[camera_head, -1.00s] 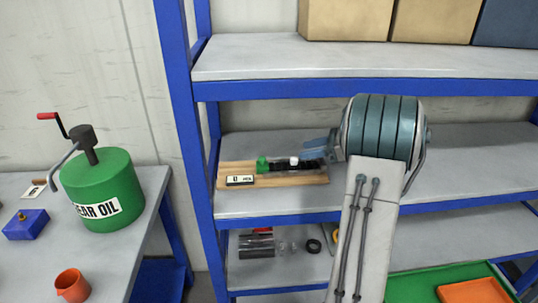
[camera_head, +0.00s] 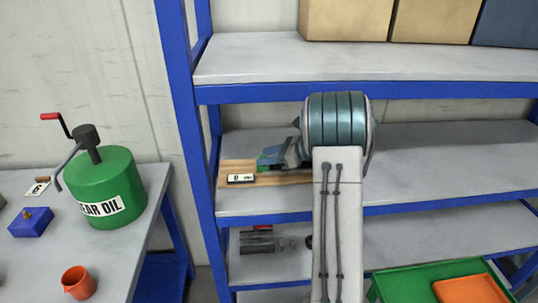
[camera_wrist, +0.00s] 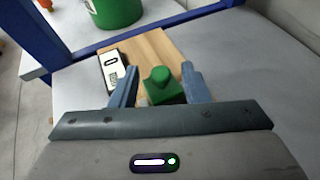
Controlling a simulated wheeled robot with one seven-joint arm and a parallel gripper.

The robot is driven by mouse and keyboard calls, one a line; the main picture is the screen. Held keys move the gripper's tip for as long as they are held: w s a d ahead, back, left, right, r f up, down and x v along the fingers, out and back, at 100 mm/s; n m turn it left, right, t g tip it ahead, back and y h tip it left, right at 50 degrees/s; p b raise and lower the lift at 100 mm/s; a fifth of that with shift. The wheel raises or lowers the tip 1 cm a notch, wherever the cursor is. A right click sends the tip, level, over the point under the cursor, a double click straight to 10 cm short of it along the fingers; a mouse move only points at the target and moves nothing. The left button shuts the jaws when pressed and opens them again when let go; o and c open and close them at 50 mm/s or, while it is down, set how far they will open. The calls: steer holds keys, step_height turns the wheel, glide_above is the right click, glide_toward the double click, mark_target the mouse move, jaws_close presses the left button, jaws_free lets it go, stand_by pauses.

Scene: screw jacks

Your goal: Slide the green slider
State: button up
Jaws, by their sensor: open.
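The green slider (camera_wrist: 160,86) sits on a wooden board (camera_wrist: 153,47) and shows between the two blue fingers of my gripper (camera_wrist: 158,75) in the wrist view. The fingers are apart, one on each side of it, and I cannot tell whether either touches it. In the head view, the board (camera_head: 291,180) lies on the middle shelf, and my gripper (camera_head: 277,154) reaches over it from the right.
A white label or display box (camera_head: 240,178) stands at the board's front left. The shelf above (camera_head: 350,60) and a blue upright (camera_head: 180,110) bound the space. The middle shelf is clear to the right. A green oil can (camera_head: 105,188) stands on the left table.

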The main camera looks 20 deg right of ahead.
mark_target(252, 171)
jaws_close()
steer(key=a, duration=0.2)
steer(key=w+a+b, duration=0.1)
steer(key=a, duration=0.2)
steer(key=shift+w+f, duration=0.1)
steer(key=shift+w, duration=0.05)
steer(key=shift+a, duration=0.1)
